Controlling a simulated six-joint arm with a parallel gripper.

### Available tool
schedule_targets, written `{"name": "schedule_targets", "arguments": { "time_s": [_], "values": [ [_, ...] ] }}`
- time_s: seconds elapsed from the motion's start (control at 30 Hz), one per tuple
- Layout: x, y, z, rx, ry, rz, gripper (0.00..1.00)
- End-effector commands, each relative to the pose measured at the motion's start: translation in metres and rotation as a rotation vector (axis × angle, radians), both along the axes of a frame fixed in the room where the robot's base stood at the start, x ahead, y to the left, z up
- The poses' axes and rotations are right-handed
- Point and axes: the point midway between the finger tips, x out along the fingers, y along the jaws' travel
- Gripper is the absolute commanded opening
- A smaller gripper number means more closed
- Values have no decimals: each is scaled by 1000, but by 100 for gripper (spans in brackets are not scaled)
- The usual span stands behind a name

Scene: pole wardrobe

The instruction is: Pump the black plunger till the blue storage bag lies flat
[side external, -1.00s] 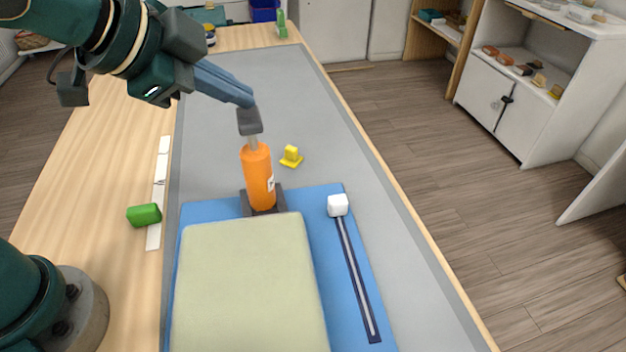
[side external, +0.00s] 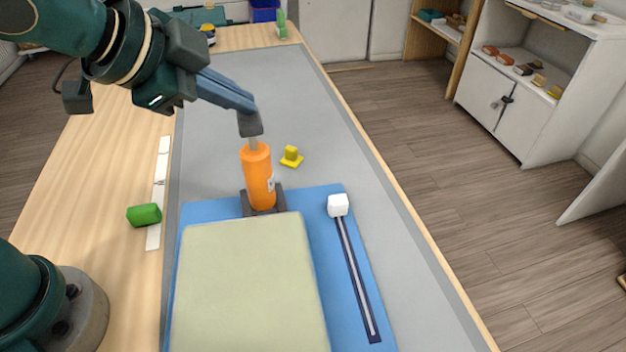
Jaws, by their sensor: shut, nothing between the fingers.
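The pump is an orange cylinder (side external: 258,180) standing upright in a dark base at the far edge of the blue bag (side external: 335,270). Its dark plunger knob (side external: 250,124) sits above it on a short stretch of grey rod. My gripper (side external: 248,104) is shut and empty, with its blue-grey fingers slanting down to the knob from the upper left. The fingertips appear to meet the knob's top; I cannot tell whether they press on it. A pale green padded block (side external: 250,285) covers much of the bag and looks raised above it.
A white slider block (side external: 338,205) sits at the far end of a dark strip right of the padding. A yellow piece (side external: 291,157) stands behind the bag. A green block (side external: 145,214) lies left on the wood. The grey mat (side external: 390,220) is clear on the right.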

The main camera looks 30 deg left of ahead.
Motion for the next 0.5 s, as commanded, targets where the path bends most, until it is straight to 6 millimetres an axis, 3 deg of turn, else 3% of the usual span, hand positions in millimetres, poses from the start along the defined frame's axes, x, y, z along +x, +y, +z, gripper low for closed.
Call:
{"name": "schedule_targets", "arguments": {
  "time_s": [0.5],
  "values": [
    [0,0,-6,0,1,-1,0]
  ]
}}
